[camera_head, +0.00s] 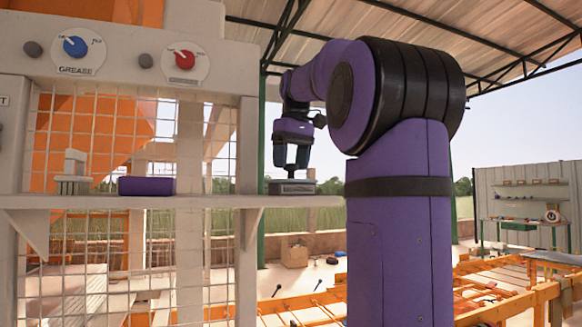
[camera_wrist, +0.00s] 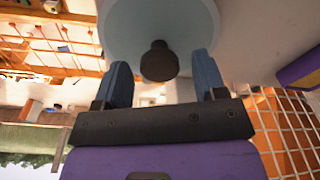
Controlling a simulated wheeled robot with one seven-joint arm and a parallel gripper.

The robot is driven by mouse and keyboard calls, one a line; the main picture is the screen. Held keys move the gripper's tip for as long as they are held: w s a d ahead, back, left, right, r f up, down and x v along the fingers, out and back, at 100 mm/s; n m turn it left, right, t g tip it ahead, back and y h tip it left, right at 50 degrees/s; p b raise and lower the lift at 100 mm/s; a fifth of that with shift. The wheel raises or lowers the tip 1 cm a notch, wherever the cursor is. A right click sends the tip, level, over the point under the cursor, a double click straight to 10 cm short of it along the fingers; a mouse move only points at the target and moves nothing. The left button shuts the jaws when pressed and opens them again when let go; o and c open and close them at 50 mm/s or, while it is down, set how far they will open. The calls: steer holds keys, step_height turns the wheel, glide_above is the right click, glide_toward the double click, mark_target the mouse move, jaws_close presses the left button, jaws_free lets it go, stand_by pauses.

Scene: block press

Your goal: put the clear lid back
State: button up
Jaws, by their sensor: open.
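The clear lid (camera_wrist: 125,32) is a pale, bluish round disc with a dark knob (camera_wrist: 158,60) at its middle, seen close up in the wrist view. My gripper (camera_head: 292,167) is open, pointing down over the right end of the shelf. In the wrist view its two blue fingers stand on either side of the knob, with a gap visible on both sides. In the head view a low grey object (camera_head: 292,187) lies right under the fingertips; I cannot make out the lid's outline there.
The white shelf (camera_head: 220,201) runs along a wire-mesh panel. A purple block (camera_head: 147,186) and a pale stepped object (camera_head: 73,174) stand on it to the left. Above are a blue GREASE dial (camera_head: 74,46) and a red dial (camera_head: 185,59). The shelf between block and gripper is clear.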

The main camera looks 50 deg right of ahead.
steer(key=shift+s+r, duration=0.2)
steer(key=shift+r, duration=1.35)
steer(key=shift+s+r, duration=0.15)
steer(key=shift+r, duration=1.4)
